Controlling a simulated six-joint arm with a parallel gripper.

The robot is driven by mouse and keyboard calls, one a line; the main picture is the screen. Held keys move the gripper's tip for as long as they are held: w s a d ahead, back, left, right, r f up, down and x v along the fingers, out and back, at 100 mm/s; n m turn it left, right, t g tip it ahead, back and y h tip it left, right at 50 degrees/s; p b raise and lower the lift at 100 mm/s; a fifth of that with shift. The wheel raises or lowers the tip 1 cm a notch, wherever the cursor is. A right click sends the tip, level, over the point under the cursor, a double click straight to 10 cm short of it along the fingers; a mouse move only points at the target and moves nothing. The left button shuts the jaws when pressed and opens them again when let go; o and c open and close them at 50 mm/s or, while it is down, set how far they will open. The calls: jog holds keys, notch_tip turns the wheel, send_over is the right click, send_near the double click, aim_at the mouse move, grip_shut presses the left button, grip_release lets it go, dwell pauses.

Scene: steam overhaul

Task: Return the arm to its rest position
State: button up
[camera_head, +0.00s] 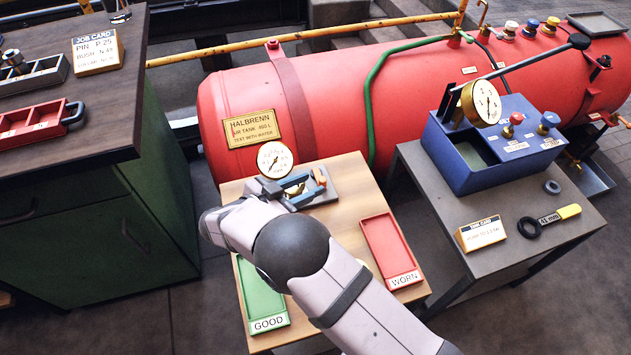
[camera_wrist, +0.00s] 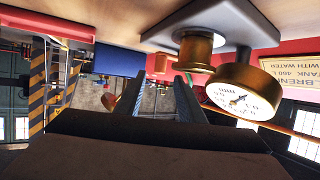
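My arm reaches over the small wooden table (camera_head: 345,225) in the head view. My gripper (camera_head: 300,187) is at the table's far end, close beside a round white-faced brass gauge (camera_head: 275,158) and a grey plate with a brass fitting (camera_head: 335,185). In the wrist view, which is upside down, the two fingers of my gripper (camera_wrist: 158,88) stand apart with nothing seen between them. The gauge (camera_wrist: 240,97) and a brass fitting (camera_wrist: 195,48) are just right of the fingers. Whether a finger touches either cannot be told.
A green GOOD tray (camera_head: 262,300) and a red WORN tray (camera_head: 391,250) flank my arm. The red tank (camera_head: 340,110) lies behind. A grey table (camera_head: 440,215) at right holds a blue gauge box (camera_head: 490,150). A dark workbench (camera_head: 75,170) stands at left.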

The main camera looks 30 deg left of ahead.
jog(key=shift+s+a+r, duration=0.2)
jog(key=shift+s+r, duration=0.05)
jog(key=shift+s, duration=0.3)
jog(key=w+d+r+n+g+y, duration=0.1)
jog(key=w+d+r+y, duration=0.25)
jog(key=w, duration=0.55)
jog(key=w+d+r+n+y, duration=0.1)
jog(key=w+d+r+y, duration=0.2)
jog(key=w+r, duration=0.35)
jog(key=s+d+f+n+g+y, duration=0.2)
jog(key=d+g, duration=0.2)
jog(key=d, duration=0.8)
jog(key=s+d+f+g+h, duration=0.2)
jog(key=s+d+g, duration=0.2)
jog(key=s+d, duration=0.85)
jog(key=s+d+f+g+h, duration=0.2)
jog(key=s+d+g, duration=0.2)
jog(key=s+d, duration=0.85)
notch_tip(320, 180, up, 20)
jog(key=a+p, duration=0.1)
jog(key=p, duration=1.9)
jog(key=shift+w+a, duration=0.3)
jog(key=shift+w, duration=0.05)
